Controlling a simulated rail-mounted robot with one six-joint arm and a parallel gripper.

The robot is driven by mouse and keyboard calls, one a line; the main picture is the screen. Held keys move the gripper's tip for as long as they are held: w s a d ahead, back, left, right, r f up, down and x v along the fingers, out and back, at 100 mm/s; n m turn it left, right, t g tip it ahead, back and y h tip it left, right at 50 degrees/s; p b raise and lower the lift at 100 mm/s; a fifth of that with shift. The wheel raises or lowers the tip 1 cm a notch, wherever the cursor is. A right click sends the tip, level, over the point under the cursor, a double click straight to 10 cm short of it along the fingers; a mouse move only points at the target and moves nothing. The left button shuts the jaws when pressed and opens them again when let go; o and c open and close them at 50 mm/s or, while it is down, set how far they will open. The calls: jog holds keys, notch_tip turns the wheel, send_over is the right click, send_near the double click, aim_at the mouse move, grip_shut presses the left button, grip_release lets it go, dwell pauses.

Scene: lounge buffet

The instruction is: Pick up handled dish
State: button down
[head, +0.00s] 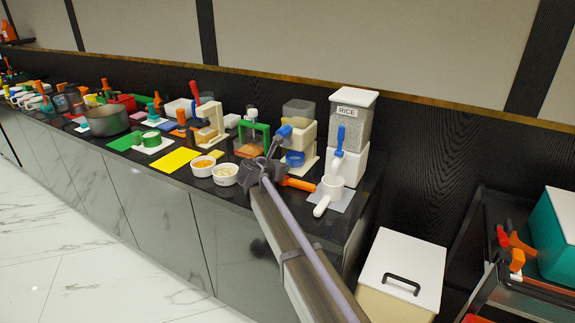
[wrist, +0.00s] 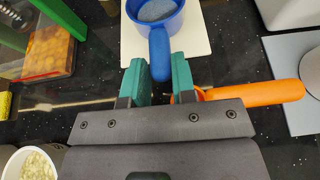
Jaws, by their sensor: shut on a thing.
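A blue handled dish (wrist: 158,45) is at the top of the wrist view, its handle pointing down toward me. Its round cup holds something grey-blue. My gripper (wrist: 160,80) has its teal fingers on both sides of the handle's end and is shut on it. In the head view the blue dish (head: 294,158) is by the dispenser, just beyond my gripper (head: 270,172). A pale board (wrist: 193,35) lies below the dish; whether they touch I cannot tell. A white handled dish (head: 329,192) stands on a grey mat to the right.
An orange handle (wrist: 255,92) lies close to the right finger. The rice dispenser (head: 349,125) stands behind the white dish. Two small bowls (head: 203,166) (head: 225,175) sit left of my gripper. A green frame (head: 254,138) stands behind them. The counter's front edge is near.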

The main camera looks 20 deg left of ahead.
notch_tip(320, 180, up, 3)
jog(key=p, duration=0.3)
jog(key=shift+r, duration=0.2)
jog(key=shift+s+r+p, duration=0.2)
jog(key=shift+r+p, duration=0.15)
jog(key=shift+p, duration=0.2)
jog(key=s+a, duration=0.1)
jog(key=s, duration=0.4)
jog(key=s+a, duration=0.1)
jog(key=s, duration=0.5)
jog(key=s+a, duration=0.1)
jog(key=s, duration=0.5)
jog(key=shift+s+a+f+b, duration=0.1)
jog(key=shift+a+f+b, duration=0.2)
jog(key=shift+f+b, duration=0.05)
